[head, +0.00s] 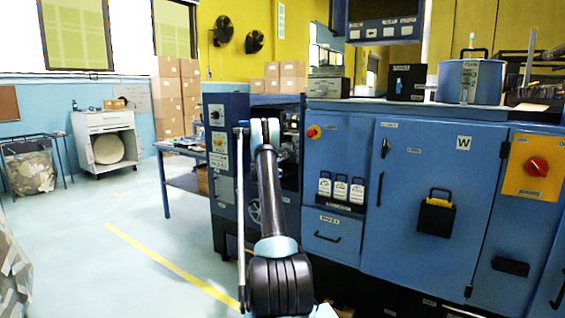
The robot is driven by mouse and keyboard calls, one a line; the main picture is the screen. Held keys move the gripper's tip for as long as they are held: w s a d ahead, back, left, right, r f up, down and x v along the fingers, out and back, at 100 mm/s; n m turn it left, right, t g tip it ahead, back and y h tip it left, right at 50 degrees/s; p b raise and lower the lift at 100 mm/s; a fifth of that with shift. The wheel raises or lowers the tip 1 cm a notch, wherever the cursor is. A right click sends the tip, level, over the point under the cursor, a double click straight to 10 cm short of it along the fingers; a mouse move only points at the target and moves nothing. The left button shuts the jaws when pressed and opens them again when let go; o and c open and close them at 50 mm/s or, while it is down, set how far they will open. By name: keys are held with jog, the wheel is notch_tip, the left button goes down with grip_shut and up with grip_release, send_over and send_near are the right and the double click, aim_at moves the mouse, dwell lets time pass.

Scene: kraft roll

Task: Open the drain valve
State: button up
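No part here can be read as the drain valve for certain. A red rotary knob (537,167) sits on a yellow panel at the right of the blue machine. A smaller orange-red knob (314,132) is on the machine's front left of centre. A grey handwheel (253,211) shows low, just left of my arm, partly hidden by it. My arm rises from the bottom centre toward the machine. My gripper is not visible; the arm's far end is hidden behind its upper joint.
The blue machine (408,240) fills the right side, with a large door, handles and a black holder (436,214). A blue table (183,178) stands left of the tall control cabinet (222,120). A white cabinet (106,148) and stacked cartons (168,100) are farther back.

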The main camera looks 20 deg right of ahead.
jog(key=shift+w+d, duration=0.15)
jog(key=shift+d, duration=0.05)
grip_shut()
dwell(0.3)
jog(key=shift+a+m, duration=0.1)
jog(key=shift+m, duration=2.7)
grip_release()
